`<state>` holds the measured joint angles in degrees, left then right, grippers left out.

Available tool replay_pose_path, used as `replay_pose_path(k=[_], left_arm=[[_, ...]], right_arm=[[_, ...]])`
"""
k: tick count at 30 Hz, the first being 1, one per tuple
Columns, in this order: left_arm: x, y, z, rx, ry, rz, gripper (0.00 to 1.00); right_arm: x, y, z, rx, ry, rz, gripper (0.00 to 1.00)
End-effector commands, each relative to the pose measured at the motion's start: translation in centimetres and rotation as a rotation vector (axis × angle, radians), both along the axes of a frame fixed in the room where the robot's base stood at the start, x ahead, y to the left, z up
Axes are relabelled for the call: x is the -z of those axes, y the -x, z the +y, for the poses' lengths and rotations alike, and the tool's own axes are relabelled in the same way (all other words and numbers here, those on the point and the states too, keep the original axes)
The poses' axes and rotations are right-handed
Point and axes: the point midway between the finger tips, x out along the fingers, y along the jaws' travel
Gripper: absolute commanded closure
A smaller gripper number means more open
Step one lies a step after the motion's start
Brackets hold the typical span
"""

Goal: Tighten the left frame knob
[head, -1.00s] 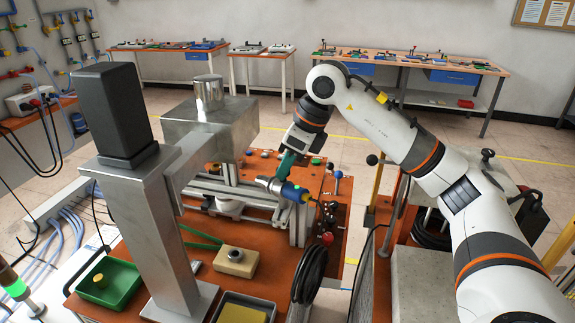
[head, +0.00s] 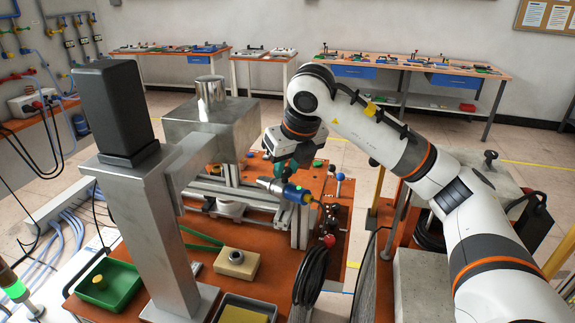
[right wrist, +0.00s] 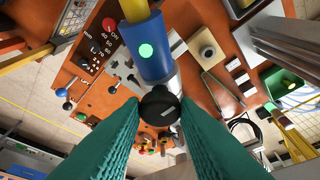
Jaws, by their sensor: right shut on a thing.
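A black knob (right wrist: 160,107) with a pale mark sits between the teal fingertips of my right gripper (right wrist: 160,120) in the right wrist view. The fingers are shut on its sides. Just beyond it is a blue cylinder with a green light (right wrist: 147,52) and a yellow end. The same blue and yellow part (head: 294,193) shows in the head view, mounted by the metal frame (head: 240,190). My right gripper (head: 284,170) reaches down to it from above; the knob itself is hidden there. My left gripper is not in view.
A tall metal column with a dark box (head: 115,110) and a metal block (head: 210,128) stand left of my right arm. A green tray (head: 108,284), a beige block (head: 237,263) and a black cable coil (head: 309,270) are at the front.

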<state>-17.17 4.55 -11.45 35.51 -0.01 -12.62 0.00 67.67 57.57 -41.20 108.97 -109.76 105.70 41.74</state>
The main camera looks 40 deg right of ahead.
Motion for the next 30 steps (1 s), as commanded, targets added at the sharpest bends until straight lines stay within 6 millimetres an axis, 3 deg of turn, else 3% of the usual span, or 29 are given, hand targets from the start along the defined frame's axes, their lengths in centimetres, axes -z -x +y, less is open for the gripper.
replay_pose_path(k=[16,17,21,30], left_arm=[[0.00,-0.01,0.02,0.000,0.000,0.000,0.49],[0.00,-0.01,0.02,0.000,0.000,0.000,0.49],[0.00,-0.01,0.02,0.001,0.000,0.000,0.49],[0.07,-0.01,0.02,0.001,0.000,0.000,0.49]], right_arm=[[-0.24,-0.08,-0.04,0.029,-0.001,-0.007,0.95],[-0.24,-0.08,-0.04,0.029,-0.001,-0.007,0.71],[-0.18,-0.07,-0.02,0.028,0.000,-0.005,0.50],[-0.23,0.03,0.01,0.026,0.000,-0.002,0.50]])
